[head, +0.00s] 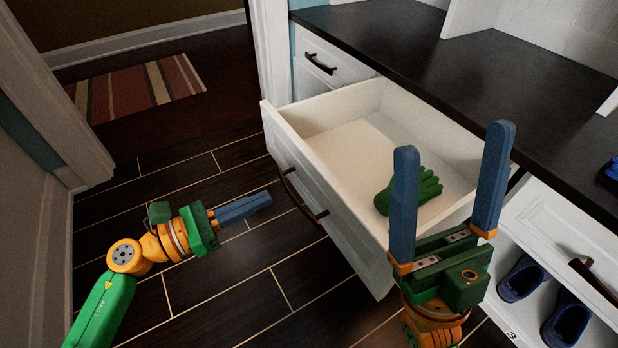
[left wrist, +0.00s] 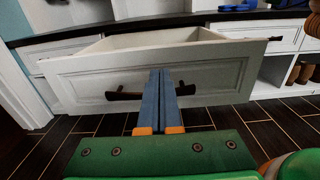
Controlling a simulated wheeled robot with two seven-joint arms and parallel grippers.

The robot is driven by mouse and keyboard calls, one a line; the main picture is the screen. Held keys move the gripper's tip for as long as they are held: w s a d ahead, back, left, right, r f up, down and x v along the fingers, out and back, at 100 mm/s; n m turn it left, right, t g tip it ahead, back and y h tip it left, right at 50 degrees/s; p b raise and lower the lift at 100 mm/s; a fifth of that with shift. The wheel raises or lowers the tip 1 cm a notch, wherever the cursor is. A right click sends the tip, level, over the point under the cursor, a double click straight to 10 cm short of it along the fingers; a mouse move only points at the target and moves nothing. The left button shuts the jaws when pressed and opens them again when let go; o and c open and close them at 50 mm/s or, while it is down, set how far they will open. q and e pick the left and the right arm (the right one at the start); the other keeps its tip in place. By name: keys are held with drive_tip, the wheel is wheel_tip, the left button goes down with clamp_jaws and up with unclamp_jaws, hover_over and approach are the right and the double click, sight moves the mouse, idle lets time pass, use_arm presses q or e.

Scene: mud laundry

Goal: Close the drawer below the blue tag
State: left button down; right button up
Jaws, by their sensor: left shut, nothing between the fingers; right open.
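A white drawer (head: 348,252) stands pulled out from under the dark countertop, with a dark handle (head: 297,200) on its front. A green glove (head: 425,188) lies inside it. My left gripper (head: 268,199) is shut and empty, its blue fingers pointing at the drawer front near the handle. In the left wrist view the fingertips (left wrist: 160,73) overlap the middle of the handle (left wrist: 125,96) on the drawer front (left wrist: 215,80); contact cannot be told. My right gripper (head: 452,138) is open and empty, its fingers in front of the drawer's right part. I cannot make out a blue tag.
A shut drawer (head: 328,66) is at the left of the cabinet, and another drawer front (head: 565,230) is at the right. Blue shoes (head: 522,278) sit in the cubby below. The dark countertop (head: 420,55) runs behind. Wood floor (head: 215,285) is clear around my left arm; a striped rug (head: 140,88) lies beyond.

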sight(318, 174)
use_arm(q)
drive_tip(key=x, duration=1)
drive_tip(key=shift+b, duration=0.3)
